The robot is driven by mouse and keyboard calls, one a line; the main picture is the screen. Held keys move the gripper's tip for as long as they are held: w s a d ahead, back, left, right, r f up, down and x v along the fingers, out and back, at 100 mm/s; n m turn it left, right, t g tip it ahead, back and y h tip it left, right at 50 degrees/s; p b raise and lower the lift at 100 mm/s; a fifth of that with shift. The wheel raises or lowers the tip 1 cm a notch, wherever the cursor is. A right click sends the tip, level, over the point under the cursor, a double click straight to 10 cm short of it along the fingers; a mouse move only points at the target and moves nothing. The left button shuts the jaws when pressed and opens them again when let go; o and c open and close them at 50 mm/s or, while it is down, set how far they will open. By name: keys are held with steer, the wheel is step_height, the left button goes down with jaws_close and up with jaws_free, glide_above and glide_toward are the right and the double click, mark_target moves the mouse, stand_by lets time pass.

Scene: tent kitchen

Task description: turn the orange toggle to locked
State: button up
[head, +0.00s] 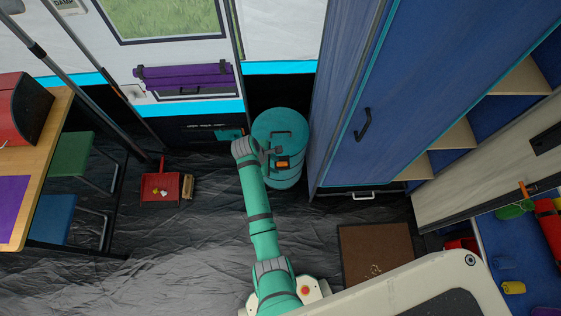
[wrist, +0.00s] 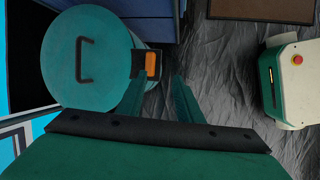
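The orange toggle (head: 283,163) is mounted on a dark plate at the front edge of a round teal drum (head: 279,124) with a black lid handle. In the wrist view the toggle (wrist: 152,65) sits at the right rim of the drum's lid (wrist: 85,90). My gripper (wrist: 158,92) points toward the toggle from below in the wrist view. Its fingers look apart, with nothing between them, and the tips appear short of the toggle. In the head view my gripper (head: 268,151) is at the left of the toggle, and its fingers are small there.
A tall blue cabinet (head: 345,100) stands close at the drum's right. A red dustpan (head: 160,190) and a brush (head: 188,186) lie on the floor to the left, near a table (head: 45,150) with stools. A brown mat (head: 375,250) lies to the right. The dark floor between is clear.

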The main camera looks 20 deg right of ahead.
mark_target(282, 163)
steer(key=w+r+n+g, duration=0.1)
steer(key=w+r+g, duration=0.1)
steer(key=w+r, duration=0.25)
steer(key=x, duration=0.7)
steer(key=s+x, duration=0.1)
steer(key=x, duration=0.2)
steer(key=shift+f, duration=0.15)
jaws_close()
